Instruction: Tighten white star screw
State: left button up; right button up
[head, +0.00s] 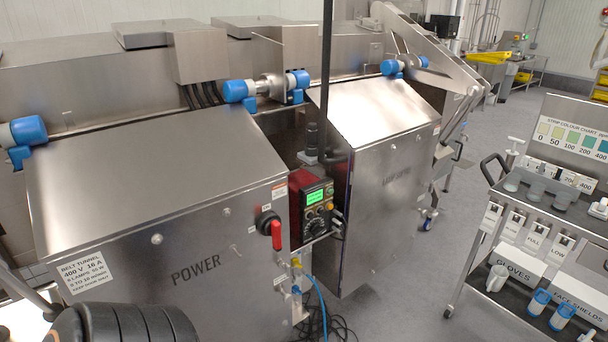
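Several small pale round fasteners sit on the steel cabinet fronts. One (157,239) is on the POWER cabinet (130,205) above its lettering, and another (227,212) is farther right near the top edge. Others are on the right-hand cabinet (375,190), one of them near its upper edge (393,147). They are too small to tell which is the white star screw, or whether any is loose. Dark rounded parts at the lower left look like my own arm. No gripper fingers show in the head view.
A red switch handle (276,234) sticks out of the POWER cabinet. A red control box (316,205) with a green display stands between the cabinets, with cables (325,325) on the floor below. A loaded cart (530,215) stands at right. Grey floor (410,290) is clear between.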

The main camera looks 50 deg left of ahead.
aim_at(298, 279)
jog(key=i+l+u, duration=0.15)
jog(key=u, duration=0.2)
jog(key=i+l+u, duration=0.1)
jog(key=u, duration=0.25)
jog(key=l+u, duration=0.15)
jog(key=u, duration=1.15)
